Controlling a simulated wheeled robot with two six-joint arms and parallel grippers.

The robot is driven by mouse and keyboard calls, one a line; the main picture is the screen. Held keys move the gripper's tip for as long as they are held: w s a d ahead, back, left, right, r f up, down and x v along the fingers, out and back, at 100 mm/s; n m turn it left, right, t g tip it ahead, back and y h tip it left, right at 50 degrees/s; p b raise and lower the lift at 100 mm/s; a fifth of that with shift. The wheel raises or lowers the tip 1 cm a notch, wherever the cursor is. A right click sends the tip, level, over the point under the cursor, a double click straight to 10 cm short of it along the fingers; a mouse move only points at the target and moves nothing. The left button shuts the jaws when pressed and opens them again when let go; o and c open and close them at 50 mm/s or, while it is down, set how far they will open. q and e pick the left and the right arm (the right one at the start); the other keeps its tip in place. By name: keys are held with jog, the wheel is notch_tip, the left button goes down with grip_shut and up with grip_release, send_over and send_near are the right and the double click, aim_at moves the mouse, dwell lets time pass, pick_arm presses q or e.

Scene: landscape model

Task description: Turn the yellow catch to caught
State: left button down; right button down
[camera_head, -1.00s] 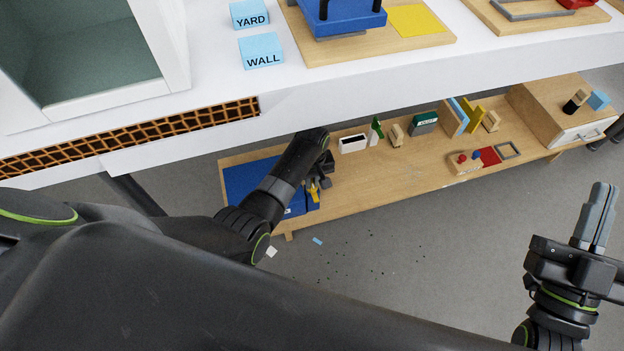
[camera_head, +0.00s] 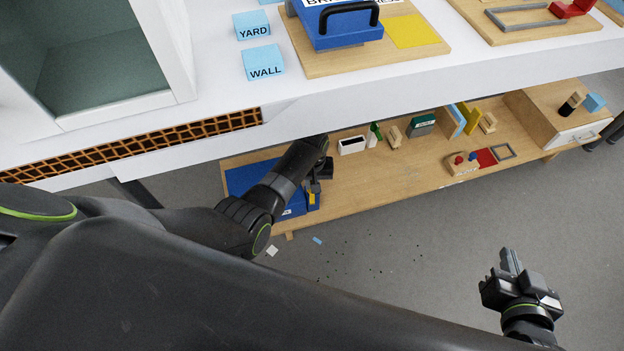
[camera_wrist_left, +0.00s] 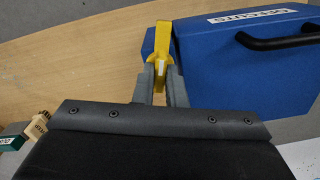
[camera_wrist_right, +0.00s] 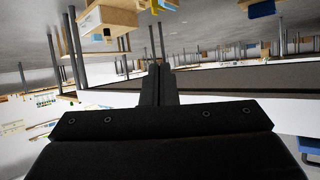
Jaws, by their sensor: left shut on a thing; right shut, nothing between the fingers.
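The yellow catch (camera_wrist_left: 162,45) is on the side of a blue box (camera_wrist_left: 215,60) with a black handle and a white label, in the left wrist view. My left gripper (camera_wrist_left: 161,85) is shut on the catch's lower part, and its fingers hide some of it. In the head view the blue box (camera_head: 250,178) sits at the left end of the low wooden shelf, partly behind my left arm. A bit of the yellow catch (camera_head: 312,198) shows there by my left gripper (camera_head: 318,185). My right gripper (camera_head: 510,262) is shut and empty above the grey floor.
The low wooden shelf (camera_head: 370,190) holds several small items, with a wooden drawer box (camera_head: 540,115) at its right end. The white table (camera_head: 390,75) overhangs the shelf and carries blue blocks and another blue box. Small scraps lie on the floor.

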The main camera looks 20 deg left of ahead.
pick_arm(q)
jog(key=shift+r+m+p, duration=0.1)
jog(key=shift+m+p, duration=0.35)
jog(key=shift+m, duration=0.15)
jog(key=shift+m+p, duration=0.55)
jog(key=shift+m, duration=0.35)
jog(key=m+p, duration=0.1)
jog(key=m, duration=0.3)
jog(key=shift+p, duration=0.4)
jog(key=m+p, duration=0.1)
jog(key=m, duration=0.5)
jog(key=shift+m, duration=0.8)
pick_arm(e)
jog(key=s+a+f+g+y, duration=0.1)
jog(key=s+f+g, duration=0.8)
jog(key=s+f, duration=0.2)
jog(key=shift+s+a+f+g, duration=0.3)
jog(key=shift+s+a+f, duration=0.05)
jog(key=shift+s+f, duration=0.05)
